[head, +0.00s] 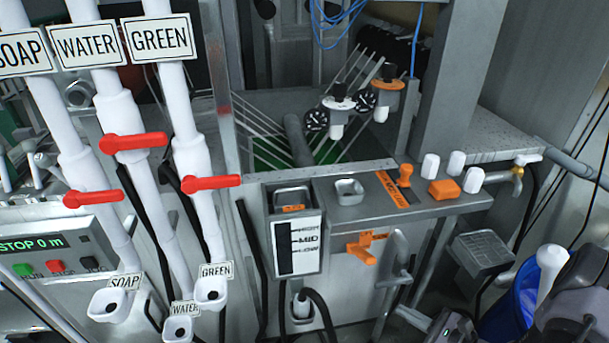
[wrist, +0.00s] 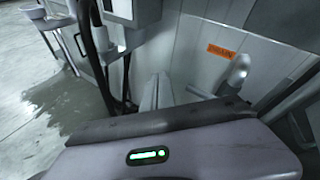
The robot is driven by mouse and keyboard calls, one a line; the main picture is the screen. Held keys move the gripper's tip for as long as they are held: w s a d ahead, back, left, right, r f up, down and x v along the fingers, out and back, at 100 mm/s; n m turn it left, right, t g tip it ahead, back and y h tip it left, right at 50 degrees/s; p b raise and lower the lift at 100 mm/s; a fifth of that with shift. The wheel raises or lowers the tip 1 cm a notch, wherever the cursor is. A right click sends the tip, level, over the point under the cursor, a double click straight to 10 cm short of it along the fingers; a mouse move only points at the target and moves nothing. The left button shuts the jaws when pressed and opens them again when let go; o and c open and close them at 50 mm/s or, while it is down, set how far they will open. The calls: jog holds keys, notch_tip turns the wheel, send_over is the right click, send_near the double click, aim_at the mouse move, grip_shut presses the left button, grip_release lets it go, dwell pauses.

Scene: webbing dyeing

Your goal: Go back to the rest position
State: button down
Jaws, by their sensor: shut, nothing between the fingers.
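My gripper (wrist: 165,128) fills the lower part of the wrist view as a grey-purple housing with a dark front edge and a lit green indicator. It is shut and empty. In the head view, dark parts of my arm enter at the lower right corner, below and right of the grey bench (head: 440,205). I see no object carried by the gripper.
Pipes with red valve levers (head: 135,142) stand at left over funnels marked SOAP, WATER and GREEN. A level gauge box (head: 296,245) and an orange valve (head: 362,247) are mid-front. A blue bucket (head: 515,305) stands at right. Open floor (wrist: 45,110) shows left in the wrist view.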

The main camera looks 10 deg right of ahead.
jog(key=s+a+r+n+g, duration=0.2)
jog(key=a+r+n+g, duration=0.3)
jog(key=a+r, duration=0.4)
jog(key=s+a+r+n+g, duration=0.1)
jog(key=a+r+n+g, duration=0.3)
jog(key=a+r+n, duration=0.55)
jog(key=s+a+r+n+t+h, duration=0.2)
jog(key=s+r+n+h, duration=0.4)
jog(key=s+r, duration=0.6)
notch_tip(320, 180, up, 2)
jog(key=shift+s+a+r+t, duration=0.1)
jog(key=shift+s+a+t, duration=0.15)
jog(key=shift+s+t, duration=0.2)
jog(key=shift+n, duration=0.25)
